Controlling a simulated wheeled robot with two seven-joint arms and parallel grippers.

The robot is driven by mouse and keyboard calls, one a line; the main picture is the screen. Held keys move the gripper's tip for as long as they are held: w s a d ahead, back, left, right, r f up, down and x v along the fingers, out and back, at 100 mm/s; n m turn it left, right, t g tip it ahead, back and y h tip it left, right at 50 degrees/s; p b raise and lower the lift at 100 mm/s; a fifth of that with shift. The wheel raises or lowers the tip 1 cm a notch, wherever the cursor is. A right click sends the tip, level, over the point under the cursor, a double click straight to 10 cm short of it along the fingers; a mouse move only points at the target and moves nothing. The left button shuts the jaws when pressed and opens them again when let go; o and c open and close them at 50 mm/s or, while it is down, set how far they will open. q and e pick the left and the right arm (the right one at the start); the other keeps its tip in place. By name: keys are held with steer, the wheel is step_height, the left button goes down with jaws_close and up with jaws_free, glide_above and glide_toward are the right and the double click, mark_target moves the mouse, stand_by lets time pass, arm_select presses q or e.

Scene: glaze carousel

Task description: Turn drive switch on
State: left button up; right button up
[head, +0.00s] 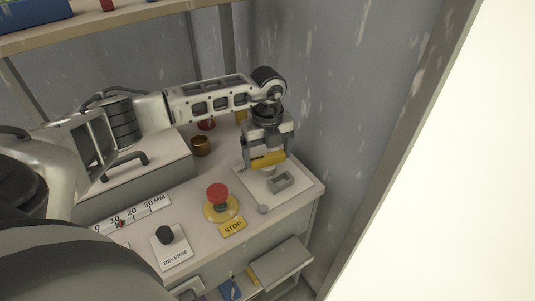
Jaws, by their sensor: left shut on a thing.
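The drive switch appears to be the pale plate (305,189) at the right end of the bench, with a grey block (281,183) and a yellow bar-shaped handle (267,159) above it. My left gripper (266,163) reaches in from the left and points down over the plate. Its fingers are shut on the yellow handle. The fingers partly hide the handle's joint with the plate, and I cannot read a label on it. My right gripper is not in view.
A red STOP button (218,193) on a yellow base stands just left of the plate. A black REVERSE knob (165,234) and a millimetre scale (131,213) lie further left. A brown cup (200,146) stands behind. A grey wall (335,100) rises close behind and right.

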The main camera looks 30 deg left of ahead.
arm_select(q)
steer(key=m+b, duration=0.1)
steer(key=m, duration=0.2)
steer(key=shift+m, duration=0.3)
steer(key=shift+m+b, duration=0.5)
steer(key=shift+m, duration=0.5)
steer(key=m+b, duration=0.1)
steer(key=m, duration=0.2)
steer(key=m+b, duration=0.1)
steer(key=m, duration=0.2)
steer(key=shift+m+b, duration=0.3)
steer(key=shift+m, duration=0.1)
steer(key=shift+m+b, duration=0.35)
steer(key=shift+m, duration=0.55)
steer(key=shift+r+m, duration=0.1)
steer(key=shift+m, duration=0.4)
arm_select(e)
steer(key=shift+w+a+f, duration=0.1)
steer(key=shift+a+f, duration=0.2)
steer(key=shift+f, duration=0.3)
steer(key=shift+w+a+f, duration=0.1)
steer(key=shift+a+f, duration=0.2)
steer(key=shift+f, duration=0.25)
arm_select(q)
steer(key=o, duration=0.8)
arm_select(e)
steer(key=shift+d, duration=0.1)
